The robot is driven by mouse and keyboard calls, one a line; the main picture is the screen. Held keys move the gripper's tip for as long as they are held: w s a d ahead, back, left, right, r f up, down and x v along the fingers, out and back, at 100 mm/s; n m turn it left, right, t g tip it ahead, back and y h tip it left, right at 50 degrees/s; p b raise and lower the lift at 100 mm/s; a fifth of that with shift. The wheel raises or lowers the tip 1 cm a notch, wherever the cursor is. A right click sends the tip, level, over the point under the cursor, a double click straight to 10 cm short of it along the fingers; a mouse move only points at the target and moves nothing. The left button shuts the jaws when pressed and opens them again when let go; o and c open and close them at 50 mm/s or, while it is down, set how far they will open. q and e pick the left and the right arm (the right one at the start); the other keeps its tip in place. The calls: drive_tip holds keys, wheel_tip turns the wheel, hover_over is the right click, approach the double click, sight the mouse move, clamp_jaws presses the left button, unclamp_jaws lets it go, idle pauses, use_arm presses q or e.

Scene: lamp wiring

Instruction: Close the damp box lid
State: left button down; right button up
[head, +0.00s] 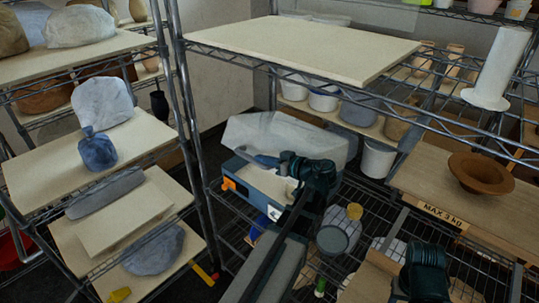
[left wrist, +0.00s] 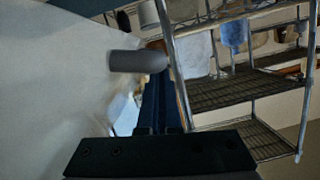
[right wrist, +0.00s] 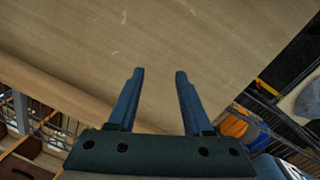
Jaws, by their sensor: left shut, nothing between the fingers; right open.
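The damp box (head: 258,187) is a blue-grey box with an orange patch on its front corner, on the wire shelf in the middle of the head view. Its pale translucent lid (head: 300,135) stands raised and tilted at the back, so the box is open. My left gripper (head: 246,156) is shut and empty over the box opening, in front of the lid. In the left wrist view the shut fingers (left wrist: 160,100) are beside a large pale surface, probably the lid; contact is unclear. My right gripper (right wrist: 159,72) is open and empty, facing a wooden board.
A rack with boards, wrapped lumps and a blue bag (head: 97,150) stands at the left. A cream board (head: 305,42) lies on the shelf above the box. A brown bowl (head: 480,173) sits on a wooden shelf at the right.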

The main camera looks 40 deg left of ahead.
use_arm(q)
drive_tip(key=shift+s+f+b, duration=0.3)
drive_tip(key=shift+f+b, duration=0.1)
drive_tip(key=shift+f, duration=0.2)
drive_tip(key=shift+s+f+b, duration=0.3)
drive_tip(key=shift+f+b, duration=0.05)
drive_tip(key=shift+f, duration=0.2)
use_arm(e)
drive_tip(key=shift+f, duration=1.2)
